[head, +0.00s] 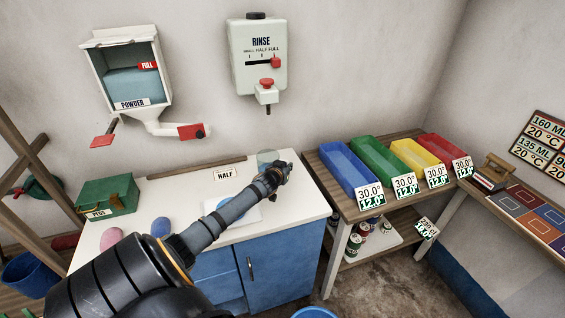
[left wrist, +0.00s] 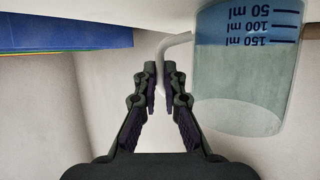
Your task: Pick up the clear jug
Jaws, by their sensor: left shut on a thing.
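The clear jug (left wrist: 245,75) has dark millilitre marks and fills the right of the left wrist view, where it shows upside down. Its pale handle (left wrist: 175,42) runs between the fingertips of my left gripper (left wrist: 160,78), which is shut on it. In the head view the jug (head: 266,157) shows as a faint clear shape just behind my left gripper (head: 284,170), over the back right of the white counter (head: 305,203). I cannot tell whether its base touches the counter. My right gripper is not in view.
A HALF card (head: 226,174) stands left of the jug. A green box (head: 108,196) and coloured soaps lie farther left. The rinse dispenser (head: 258,60) and powder dispenser (head: 128,75) hang on the wall above. A blue tray (head: 345,167) and other coloured trays stand on the shelf at right.

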